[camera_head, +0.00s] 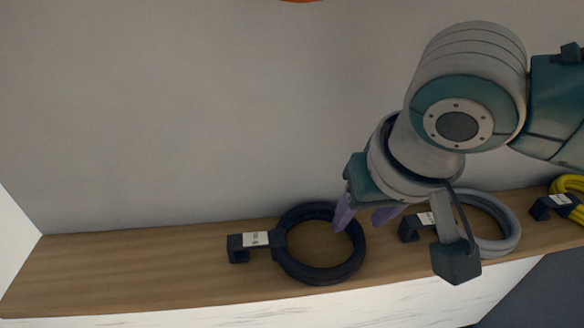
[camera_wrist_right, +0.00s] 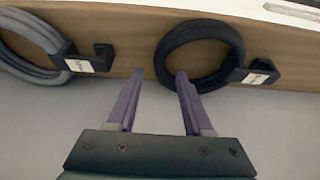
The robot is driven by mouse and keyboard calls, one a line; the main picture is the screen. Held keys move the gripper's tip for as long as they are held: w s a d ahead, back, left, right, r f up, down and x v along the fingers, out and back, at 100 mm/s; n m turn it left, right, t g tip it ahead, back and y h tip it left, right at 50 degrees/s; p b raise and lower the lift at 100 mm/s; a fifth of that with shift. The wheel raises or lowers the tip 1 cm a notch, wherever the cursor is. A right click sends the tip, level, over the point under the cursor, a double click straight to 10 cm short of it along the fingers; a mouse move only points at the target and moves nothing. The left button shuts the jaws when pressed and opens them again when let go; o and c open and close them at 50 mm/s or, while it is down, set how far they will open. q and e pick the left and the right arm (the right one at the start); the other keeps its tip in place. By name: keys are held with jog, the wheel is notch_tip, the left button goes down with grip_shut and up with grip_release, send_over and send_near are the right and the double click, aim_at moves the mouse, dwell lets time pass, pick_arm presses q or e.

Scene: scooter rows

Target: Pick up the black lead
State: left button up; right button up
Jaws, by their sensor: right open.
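The black lead (camera_head: 297,269) is a coiled ring on the wooden shelf, with a dark labelled block (camera_head: 252,242) at its left side. In the right wrist view the black lead (camera_wrist_right: 164,62) lies ahead and to the right, its block on its right. My right gripper (camera_head: 362,217) is open and empty, over the right edge of the coil in the head view. In the wrist view its two purple fingers (camera_wrist_right: 158,75) are apart, and the right fingertip overlaps the coil's lower left edge. I cannot tell whether it touches. My left gripper is not in view.
A grey coiled lead (camera_head: 510,232) with its own dark block lies to the right on the wooden shelf (camera_head: 130,268). A yellow lead (camera_head: 568,184) is at the far right. A plain wall (camera_head: 180,110) stands behind. The shelf's left end is clear.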

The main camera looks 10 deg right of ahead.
jog(key=shift+x, duration=1)
jog(key=shift+c, duration=0.3)
grip_shut()
jog(key=shift+r, duration=0.1)
